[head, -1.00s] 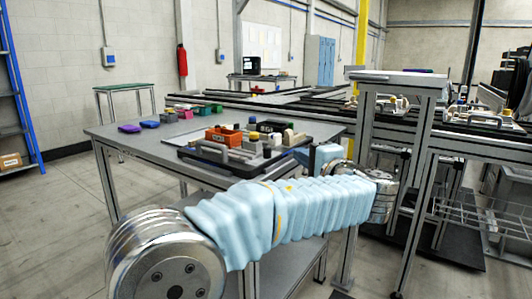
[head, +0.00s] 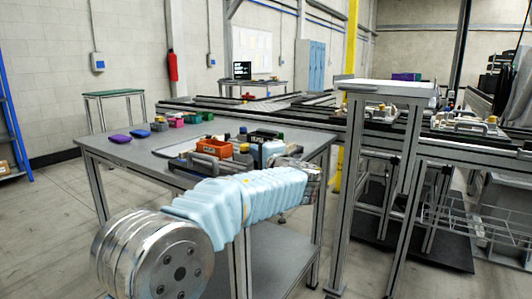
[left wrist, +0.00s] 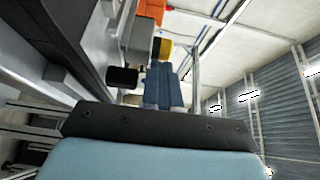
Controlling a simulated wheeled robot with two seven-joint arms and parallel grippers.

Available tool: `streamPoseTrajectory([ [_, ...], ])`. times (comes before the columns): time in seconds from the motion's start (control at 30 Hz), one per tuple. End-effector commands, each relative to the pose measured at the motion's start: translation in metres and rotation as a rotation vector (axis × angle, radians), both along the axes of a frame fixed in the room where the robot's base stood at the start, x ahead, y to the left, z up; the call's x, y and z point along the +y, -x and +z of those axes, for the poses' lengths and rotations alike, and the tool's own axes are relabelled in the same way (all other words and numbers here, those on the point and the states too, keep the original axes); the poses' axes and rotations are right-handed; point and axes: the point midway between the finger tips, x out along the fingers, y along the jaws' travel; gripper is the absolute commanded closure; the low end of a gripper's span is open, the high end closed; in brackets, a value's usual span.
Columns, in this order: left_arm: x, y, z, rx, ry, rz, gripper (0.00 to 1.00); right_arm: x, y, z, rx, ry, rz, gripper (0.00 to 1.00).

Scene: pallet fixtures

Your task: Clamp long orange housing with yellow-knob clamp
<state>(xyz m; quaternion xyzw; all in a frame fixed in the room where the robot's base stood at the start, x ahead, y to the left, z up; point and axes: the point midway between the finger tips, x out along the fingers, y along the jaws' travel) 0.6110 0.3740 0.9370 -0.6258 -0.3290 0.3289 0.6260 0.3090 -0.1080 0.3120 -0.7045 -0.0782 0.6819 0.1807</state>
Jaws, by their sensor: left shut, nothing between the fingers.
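The orange housing (head: 215,147) sits on the fixture pallet (head: 182,154) on the grey table. It also shows cut off at the top of the left wrist view (left wrist: 150,10). The yellow knob (head: 244,148) of a clamp is just right of the housing. In the left wrist view the yellow knob (left wrist: 165,49) lies just beyond my left gripper (left wrist: 161,66). That gripper is shut and empty. In the head view my left wrist and arm partly hide the pallet's right side. Whether the clamp presses on the housing cannot be told. My right gripper is not in view.
A dark knob (left wrist: 122,77) stands close beside my fingers in the left wrist view. Purple (head: 119,138), blue, pink and green parts lie along the table's back left. A tall narrow stand (head: 388,88) is right of the table. The table's left front is clear.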

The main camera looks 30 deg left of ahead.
Motion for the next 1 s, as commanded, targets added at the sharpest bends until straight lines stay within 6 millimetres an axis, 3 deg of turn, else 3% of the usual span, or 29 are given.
streamPoseTrajectory([
  [0.33, 0.002, 0.0, -0.001, -0.001, 0.001, 0.001, 1.0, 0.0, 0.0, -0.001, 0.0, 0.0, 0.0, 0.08],
  [0.6, 0.032, -0.002, -0.002, -0.002, 0.001, 0.002, 1.0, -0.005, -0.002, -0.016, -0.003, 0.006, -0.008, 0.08],
  [1.0, 0.028, -0.004, -0.001, 0.001, -0.001, 0.0, 1.0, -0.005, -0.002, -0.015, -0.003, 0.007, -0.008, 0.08],
])
